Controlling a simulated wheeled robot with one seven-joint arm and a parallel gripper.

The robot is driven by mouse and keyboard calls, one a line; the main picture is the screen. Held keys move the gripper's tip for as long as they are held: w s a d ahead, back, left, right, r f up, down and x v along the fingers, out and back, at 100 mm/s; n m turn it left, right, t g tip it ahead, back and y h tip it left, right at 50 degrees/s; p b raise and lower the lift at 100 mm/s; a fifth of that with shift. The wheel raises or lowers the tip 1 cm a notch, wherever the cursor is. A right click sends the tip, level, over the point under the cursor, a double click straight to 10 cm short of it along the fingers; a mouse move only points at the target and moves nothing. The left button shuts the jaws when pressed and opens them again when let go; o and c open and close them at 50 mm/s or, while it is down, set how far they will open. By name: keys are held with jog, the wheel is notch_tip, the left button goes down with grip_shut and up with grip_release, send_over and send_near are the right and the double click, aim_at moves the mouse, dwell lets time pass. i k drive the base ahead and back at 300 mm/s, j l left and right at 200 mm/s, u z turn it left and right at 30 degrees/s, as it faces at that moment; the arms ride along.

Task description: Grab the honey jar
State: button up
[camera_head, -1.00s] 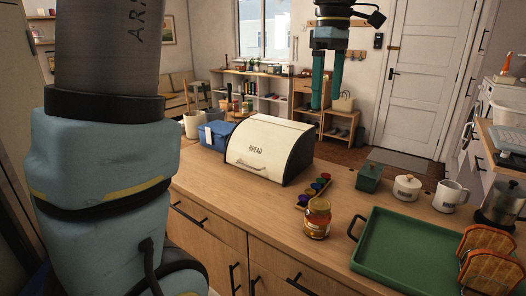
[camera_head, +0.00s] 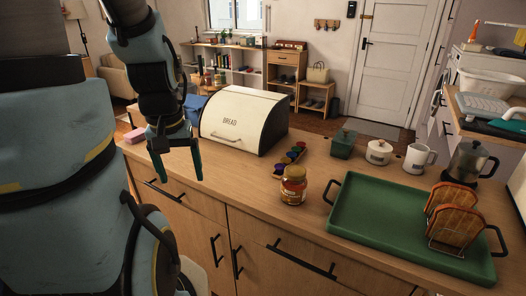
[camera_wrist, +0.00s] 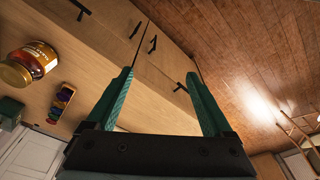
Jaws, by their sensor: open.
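The honey jar (camera_head: 293,185) stands upright on the wooden counter, near its front edge and left of the green tray. It has amber contents, a pale label and a gold lid. In the wrist view the honey jar (camera_wrist: 33,62) appears at the upper left, outside the jaws. My gripper (camera_head: 178,179) hangs with its green fingers pointing down at the counter's front edge, left of the jar and apart from it. In the wrist view my gripper (camera_wrist: 158,88) is open, with nothing between its fingers.
The bread box (camera_head: 240,120) stands behind, between gripper and jar. Coloured capsules (camera_head: 290,160) lie just behind the jar. The green tray (camera_head: 375,232) with a toast rack (camera_head: 455,218) is to the right. A green box (camera_head: 343,144), a lidded pot (camera_head: 378,152) and a mug (camera_head: 418,158) stand farther back.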

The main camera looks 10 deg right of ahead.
aim_at(294, 182)
jog(key=k+l+u, duration=0.15)
jog(key=u, duration=0.8)
jog(key=k+l+u, duration=0.1)
jog(key=k+u, duration=0.25)
jog(key=k, duration=0.15)
jog(key=k+j+u, duration=0.1)
jog(key=k+u, duration=0.25)
jog(key=k, duration=0.2)
jog(key=k+j, duration=0.1)
jog(key=k, duration=0.4)
